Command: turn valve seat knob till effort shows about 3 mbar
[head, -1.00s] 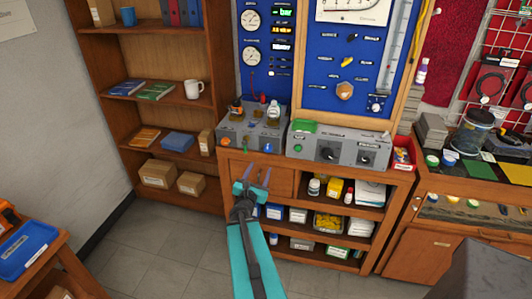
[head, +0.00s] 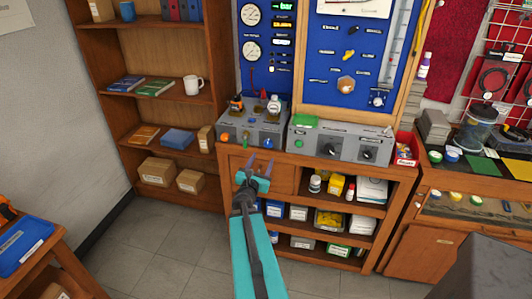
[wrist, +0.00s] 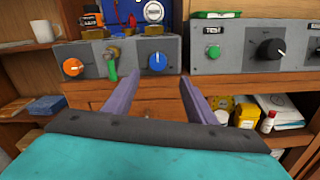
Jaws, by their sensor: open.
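The left grey box (head: 250,126) on the bench carries an orange knob (wrist: 73,67), a green lever (wrist: 112,62) and a blue knob (wrist: 158,62). The right grey box (head: 345,143) has black knobs, one at its middle (wrist: 271,48). Knob labels are too small to read, so I cannot tell which is the valve seat knob. My gripper (head: 262,165) is open and empty in front of the bench, below the left box. In the wrist view, the blue knob shows above the gap between the fingertips (wrist: 160,82), apart from them. The mbar reading is not legible.
A blue panel with gauges (head: 251,50) and lit displays (head: 283,30) stands behind the left box. Several bottles and boxes fill the open shelves below right (head: 330,188). A bookcase (head: 170,115) stands at left. The floor in front is clear.

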